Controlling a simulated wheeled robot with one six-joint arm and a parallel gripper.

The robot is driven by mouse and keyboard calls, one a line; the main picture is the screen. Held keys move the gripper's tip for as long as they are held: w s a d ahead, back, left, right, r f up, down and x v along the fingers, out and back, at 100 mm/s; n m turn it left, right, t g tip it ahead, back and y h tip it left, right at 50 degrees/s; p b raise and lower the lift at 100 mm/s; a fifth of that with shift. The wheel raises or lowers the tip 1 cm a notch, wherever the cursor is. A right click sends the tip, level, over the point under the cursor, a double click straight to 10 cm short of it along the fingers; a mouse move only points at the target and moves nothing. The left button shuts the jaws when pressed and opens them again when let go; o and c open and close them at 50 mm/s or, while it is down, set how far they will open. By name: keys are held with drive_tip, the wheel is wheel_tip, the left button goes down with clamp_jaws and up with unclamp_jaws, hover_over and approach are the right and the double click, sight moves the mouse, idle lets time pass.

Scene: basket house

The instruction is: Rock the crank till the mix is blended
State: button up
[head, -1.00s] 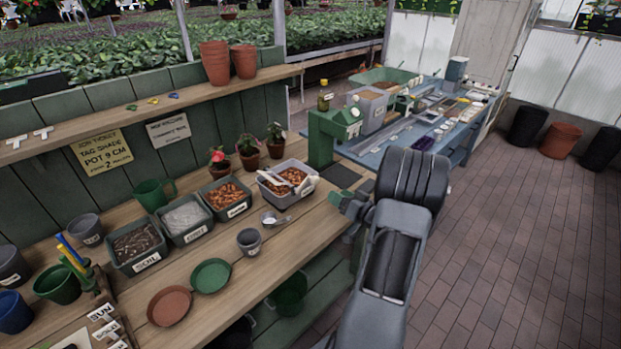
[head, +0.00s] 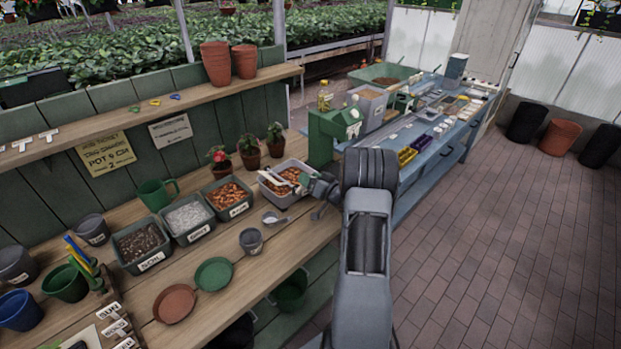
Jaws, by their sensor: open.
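A pale grey tub (head: 268,190) holding orange-brown mix (head: 291,175) stands at the right end of the wooden bench. A pale bar-like piece (head: 276,176) lies across its top; I take it for the crank, but its shape is too small to be sure. My gripper (head: 318,196) is at the tub's right side, close to its rim. It is open, with nothing seen between its fingers. I cannot tell whether it touches the tub or the crank. My wrist hides part of the tub's right end. How well the mix is blended cannot be told.
Labelled bins of soil (head: 140,243), grit (head: 187,218) and orange-brown material (head: 228,196) stand left of the tub. A scoop (head: 275,219) and grey pot (head: 251,240) sit in front. A green machine (head: 333,133) stands behind my gripper. Potted plants (head: 249,151) line the back.

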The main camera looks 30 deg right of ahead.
drive_tip(key=shift+w, duration=0.1)
drive_tip(key=shift+c, duration=0.2)
drive_tip(key=c, duration=1)
drive_tip(key=shift+f, duration=0.1)
clamp_jaws()
